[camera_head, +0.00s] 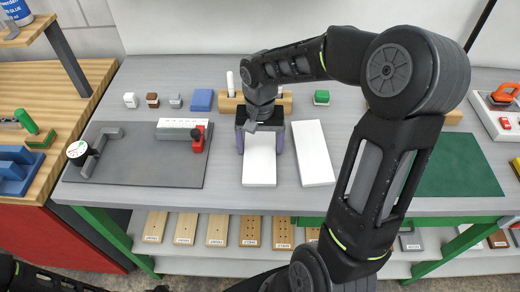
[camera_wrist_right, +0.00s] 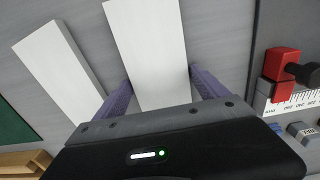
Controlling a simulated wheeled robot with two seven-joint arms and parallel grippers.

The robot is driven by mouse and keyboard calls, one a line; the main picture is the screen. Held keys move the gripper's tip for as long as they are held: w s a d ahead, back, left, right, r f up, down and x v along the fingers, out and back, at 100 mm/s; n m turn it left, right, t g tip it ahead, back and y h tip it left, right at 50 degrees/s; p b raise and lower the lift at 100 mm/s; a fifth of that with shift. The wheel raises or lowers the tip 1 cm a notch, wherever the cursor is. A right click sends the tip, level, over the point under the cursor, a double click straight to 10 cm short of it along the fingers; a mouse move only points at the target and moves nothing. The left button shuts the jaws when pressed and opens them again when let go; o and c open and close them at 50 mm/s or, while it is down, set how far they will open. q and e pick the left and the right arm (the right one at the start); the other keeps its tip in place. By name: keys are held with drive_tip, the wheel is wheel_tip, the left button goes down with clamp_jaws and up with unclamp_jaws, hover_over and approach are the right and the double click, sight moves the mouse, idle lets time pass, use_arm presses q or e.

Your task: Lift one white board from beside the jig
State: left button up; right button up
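Two white boards lie flat on the grey bench in the head view, the left one (camera_head: 259,172) and the right one (camera_head: 313,153). My right gripper (camera_head: 260,143) is over the far end of the left board, with a purple finger on each side of it. In the right wrist view the left board (camera_wrist_right: 148,45) runs between the fingers (camera_wrist_right: 160,85), which are open with thin gaps at its edges. The other board (camera_wrist_right: 58,70) lies beside them. A dark grey plate (camera_head: 135,170) with a ruler and red clamp, perhaps the jig, is to the left. My left gripper is out of view.
A wooden block (camera_head: 284,101) stands behind the gripper. Small blocks and a blue block (camera_head: 202,100) line the back left. A green mat (camera_head: 455,165) lies at the right. Wooden pieces (camera_head: 217,229) rest on the lower shelf. My right arm hides part of the bench.

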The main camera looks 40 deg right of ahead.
sight(260, 149)
drive_tip(key=c, duration=1.2)
drive_tip(key=shift+o, duration=0.2)
wheel_tip(260, 149, up, 10)
drive_tip(key=b, duration=0.1)
idle(0.4)
